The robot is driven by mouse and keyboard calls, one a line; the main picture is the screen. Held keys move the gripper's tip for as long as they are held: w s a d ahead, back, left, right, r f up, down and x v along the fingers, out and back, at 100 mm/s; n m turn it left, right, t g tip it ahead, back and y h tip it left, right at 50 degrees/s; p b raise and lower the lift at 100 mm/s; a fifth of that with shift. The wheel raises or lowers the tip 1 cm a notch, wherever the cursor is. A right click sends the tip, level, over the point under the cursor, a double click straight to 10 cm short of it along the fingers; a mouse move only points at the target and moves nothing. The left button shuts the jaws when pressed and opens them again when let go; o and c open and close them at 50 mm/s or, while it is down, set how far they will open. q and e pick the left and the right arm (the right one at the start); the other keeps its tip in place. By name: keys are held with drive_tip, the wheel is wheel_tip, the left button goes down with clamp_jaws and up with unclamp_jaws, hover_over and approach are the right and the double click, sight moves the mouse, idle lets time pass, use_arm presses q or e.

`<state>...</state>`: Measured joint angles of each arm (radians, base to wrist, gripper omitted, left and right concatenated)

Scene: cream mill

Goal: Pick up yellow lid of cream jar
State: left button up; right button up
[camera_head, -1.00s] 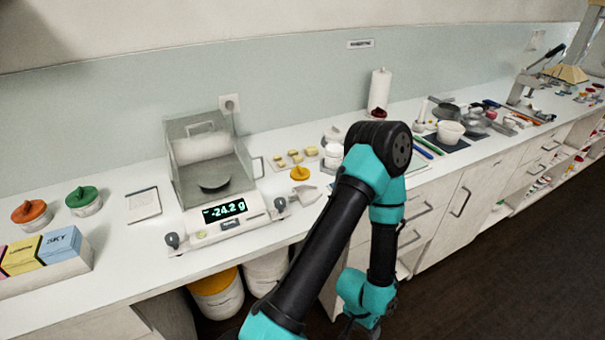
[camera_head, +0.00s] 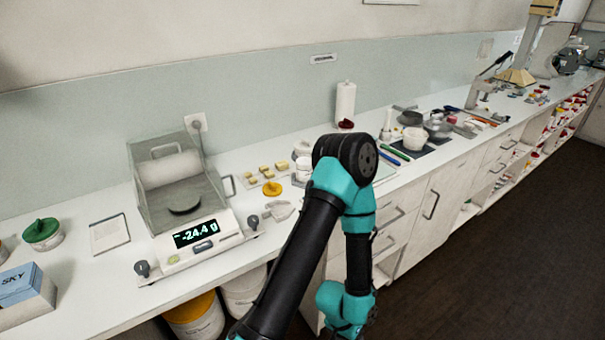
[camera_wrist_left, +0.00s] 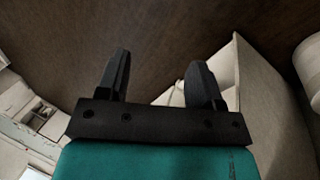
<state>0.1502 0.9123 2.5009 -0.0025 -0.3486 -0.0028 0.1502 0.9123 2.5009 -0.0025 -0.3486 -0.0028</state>
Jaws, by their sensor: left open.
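A yellow lid with a knob (camera_head: 272,188) lies on the white counter in the head view, right of the scale and in front of a tray of small yellow pieces. A white jar (camera_head: 304,170) stands just right of that tray, apart from the lid. My left gripper (camera_wrist_left: 158,60) is open and empty in the left wrist view, with the dark floor behind its fingers and pale cabinet panels around. It is away from the lid, which that view does not show. In the head view one teal and black arm shows, but no gripper fingers. My right gripper is not in view.
A scale (camera_head: 198,240) with a clear shield stands left of the lid and reads -24.4 g. A green-lidded jar (camera_head: 43,236) is farther left. A paper towel roll (camera_head: 345,102) and bowls (camera_head: 414,138) stand to the right. A yellow-topped bucket (camera_head: 194,318) is below the counter.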

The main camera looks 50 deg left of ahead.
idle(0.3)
use_arm(q)
drive_tip(key=o, duration=0.7)
drive_tip(key=shift+o, duration=0.2)
drive_tip(key=w+a+r+m, duration=0.8)
drive_tip(key=w+r, duration=0.1)
drive_tip(key=w, duration=0.2)
drive_tip(key=w+a+r+m+y, duration=0.1)
drive_tip(key=a+r+m, duration=0.2)
drive_tip(key=a+r, duration=0.2)
drive_tip(key=w+a+r+m+y, duration=0.1)
drive_tip(key=w+a+r+m, duration=0.1)
drive_tip(key=a+r, duration=0.3)
drive_tip(key=w+a+r+m+y, duration=0.1)
drive_tip(key=w+a+r+m, duration=0.1)
drive_tip(key=a+r+m, duration=0.3)
wheel_tip(320, 180, up, 4)
drive_tip(key=shift+a+f+t, duration=0.15)
drive_tip(key=shift+f+t, duration=0.1)
drive_tip(key=shift+t, duration=0.05)
drive_tip(key=s+a+r+m+y, duration=0.1)
drive_tip(key=s+a+r+y, duration=0.1)
drive_tip(key=a+r, duration=0.4)
drive_tip(key=s+a+r+m+y, duration=0.2)
drive_tip(key=a+r, duration=0.4)
drive_tip(key=a, duration=0.7)
drive_tip(key=shift+s+r+m+y, duration=0.2)
drive_tip(key=shift+s+m+y, duration=0.1)
drive_tip(key=shift+s+y, duration=0.45)
